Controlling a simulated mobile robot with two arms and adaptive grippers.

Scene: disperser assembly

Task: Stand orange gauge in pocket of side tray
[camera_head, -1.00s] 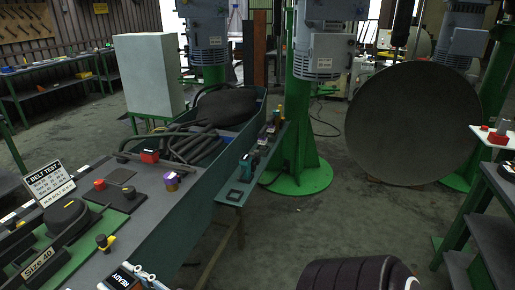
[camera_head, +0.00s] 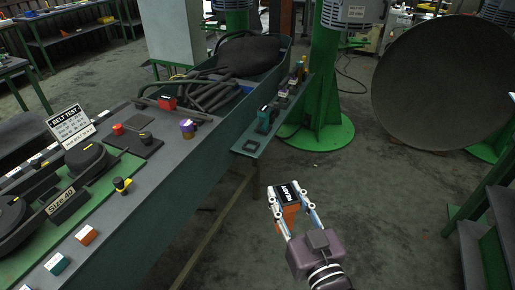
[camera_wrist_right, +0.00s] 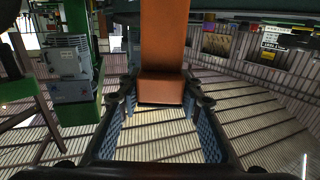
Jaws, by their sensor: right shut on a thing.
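The orange gauge (camera_head: 291,214) carries a black label with white lettering on top and is held in my right gripper (camera_head: 289,198). In the head view it shows over open floor, below and right of the side tray, apart from it. In the right wrist view the orange gauge (camera_wrist_right: 163,45) stands between the two fingers of the right gripper (camera_wrist_right: 162,100). The side tray (camera_head: 243,149) is a narrow shelf along the bench. A dark square pocket (camera_head: 256,144) at its near end looks empty. My left gripper is out of view.
A teal gauge (camera_head: 264,118) and several small parts stand farther along the side tray. The bench (camera_head: 160,185) on the left holds an orange block (camera_head: 87,235), a teal block (camera_head: 57,263) and a purple part (camera_head: 187,128). A green column (camera_head: 318,90) stands behind the tray.

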